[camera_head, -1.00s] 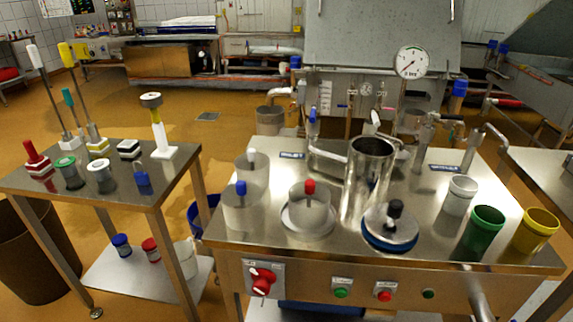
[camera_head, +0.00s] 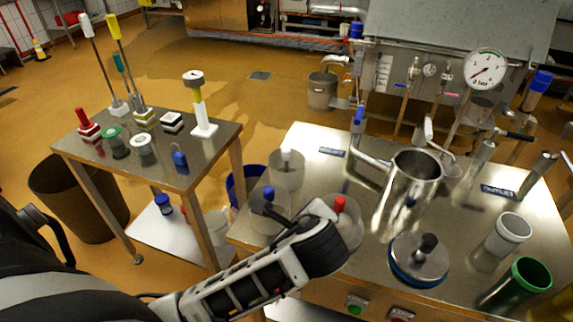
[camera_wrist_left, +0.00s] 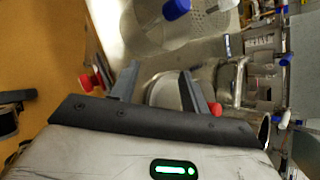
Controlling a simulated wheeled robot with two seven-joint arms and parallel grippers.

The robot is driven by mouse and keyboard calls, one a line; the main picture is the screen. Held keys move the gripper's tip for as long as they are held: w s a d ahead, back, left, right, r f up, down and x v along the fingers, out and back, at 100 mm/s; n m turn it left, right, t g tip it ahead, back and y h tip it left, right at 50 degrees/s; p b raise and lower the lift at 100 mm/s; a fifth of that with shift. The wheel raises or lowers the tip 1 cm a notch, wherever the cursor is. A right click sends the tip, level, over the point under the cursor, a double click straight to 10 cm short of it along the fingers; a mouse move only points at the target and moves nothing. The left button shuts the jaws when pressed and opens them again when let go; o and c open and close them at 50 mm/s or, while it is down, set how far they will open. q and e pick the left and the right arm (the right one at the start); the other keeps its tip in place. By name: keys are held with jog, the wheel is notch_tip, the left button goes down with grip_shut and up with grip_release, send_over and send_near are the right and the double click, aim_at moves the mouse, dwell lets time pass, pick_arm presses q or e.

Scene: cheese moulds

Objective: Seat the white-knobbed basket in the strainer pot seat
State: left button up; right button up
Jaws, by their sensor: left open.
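The white-knobbed basket (camera_head: 287,172) is a pale, see-through cup standing upright on the steel table, behind the blue-knobbed basket (camera_head: 262,222). A tall steel pot (camera_head: 413,190) stands right of centre; I cannot tell whether it is the strainer pot seat. My left arm reaches in from the lower left, its wrist in front of the red-knobbed basket (camera_head: 341,207), partly hiding it. In the left wrist view my left gripper (camera_wrist_left: 160,70) is open and empty. The blue knob (camera_wrist_left: 176,9) shows beyond its fingers. My right gripper is out of view.
A black-knobbed steel lid (camera_head: 420,262) sits right of my wrist. A white cup (camera_head: 507,236) and a green cup (camera_head: 520,283) stand at the right. A side table (camera_head: 150,172) with tools and small moulds stands at the left.

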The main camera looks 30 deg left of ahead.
pick_arm(q)
jog(key=w+a+r+m+t+y, duration=0.1)
jog(key=w+r+m+t+y, duration=0.1)
jog(key=w+r+m+y, duration=0.3)
jog(key=m+h, duration=0.1)
send_near(288, 153)
jog(key=w+a+f, duration=0.1)
jog(key=a+f, duration=0.1)
jog(key=a, duration=0.1)
jog(key=shift+w+d+r+x, duration=0.1)
jog(key=shift+w+x, duration=0.05)
jog(key=shift+x, duration=0.9)
jog(key=shift+w+d+r+x, duration=0.1)
jog(key=shift+w+x, duration=0.05)
jog(key=shift+x, duration=0.85)
jog(key=shift+w+d+r+x, duration=0.1)
jog(key=shift+w+x, duration=0.1)
jog(key=shift+x, duration=0.85)
grip_shut()
